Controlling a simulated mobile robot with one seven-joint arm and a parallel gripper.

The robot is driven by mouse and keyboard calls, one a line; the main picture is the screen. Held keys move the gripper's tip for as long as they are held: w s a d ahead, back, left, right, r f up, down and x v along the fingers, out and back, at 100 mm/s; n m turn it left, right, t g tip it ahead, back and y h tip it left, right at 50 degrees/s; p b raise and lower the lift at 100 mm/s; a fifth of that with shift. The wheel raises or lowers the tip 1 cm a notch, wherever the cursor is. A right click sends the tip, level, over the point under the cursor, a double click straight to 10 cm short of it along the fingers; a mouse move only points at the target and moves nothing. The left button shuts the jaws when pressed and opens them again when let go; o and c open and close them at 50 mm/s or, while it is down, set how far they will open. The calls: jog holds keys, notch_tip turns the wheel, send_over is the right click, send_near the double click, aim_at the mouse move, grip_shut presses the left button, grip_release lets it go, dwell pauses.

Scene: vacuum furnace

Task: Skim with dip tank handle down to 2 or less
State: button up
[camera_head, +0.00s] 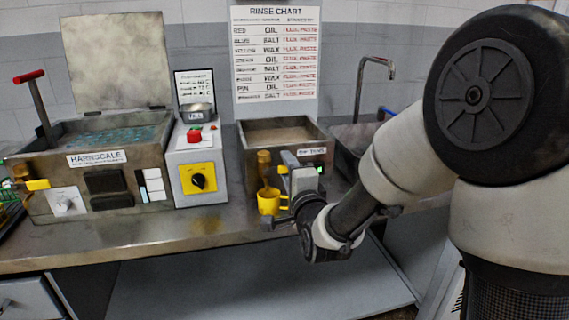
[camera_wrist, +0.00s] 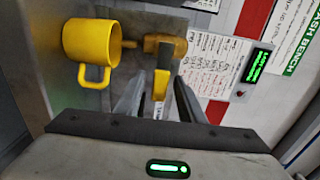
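The dip tank (camera_head: 254,155) is a grey open-topped box with a label on its front, right of centre in the head view. A brass valve (camera_wrist: 172,45) with a yellow lever handle (camera_wrist: 160,84) is on its front; the brass part also shows in the head view (camera_head: 264,162). My gripper (camera_wrist: 157,98) is in front of the tank, with its fingers apart on either side of the lever. I cannot tell whether either finger touches it. A yellow mug (camera_wrist: 88,42) is beside the valve, below it in the head view (camera_head: 268,203). A small green display (camera_wrist: 257,65) is too blurred to read.
Left on the bench is the Harnscale tank (camera_head: 98,158), lid up, with a red-gripped lever (camera_head: 37,98). A grey control box (camera_head: 197,157) with a red button and black knob stands between the tanks. A sink faucet (camera_head: 375,62) is right. The bench front (camera_head: 150,235) is clear.

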jog(key=shift+c, duration=0.4)
grip_shut()
